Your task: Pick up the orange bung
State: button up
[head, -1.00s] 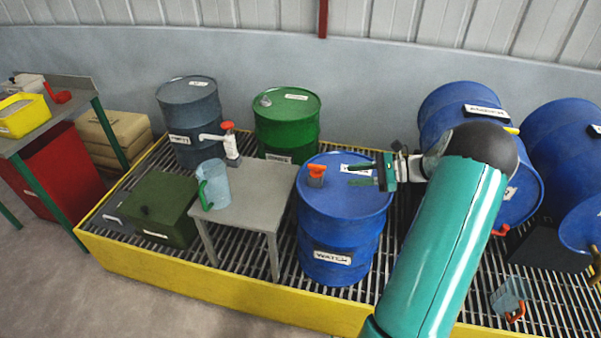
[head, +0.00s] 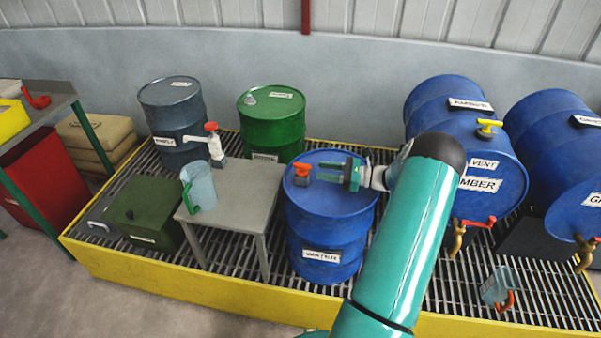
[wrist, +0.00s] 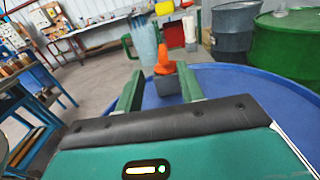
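The orange bung (head: 301,170) stands on the top of the upright blue water drum (head: 322,226), left of the middle of the lid. In the wrist view the bung (wrist: 163,60) shows an orange top above a grey block. My gripper (head: 320,171) is open and empty, low over the drum top, with its fingers pointing left at the bung. In the wrist view one finger is on each side of the bung, which appears just beyond the fingertips. I cannot tell whether they touch.
A grey table (head: 240,190) left of the drum holds a jug (head: 202,183) and a white pump with a red top (head: 211,140). Green (head: 272,125) and grey (head: 174,122) drums stand behind. Blue drums (head: 470,150) lie at right. A yellow-edged grating lies beneath.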

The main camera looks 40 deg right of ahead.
aim_at(302, 164)
jog(key=x, duration=0.8)
jog(key=shift+w+d, duration=0.15)
jog(key=shift+d, duration=0.05)
jog(key=shift+r, duration=0.1)
grip_shut()
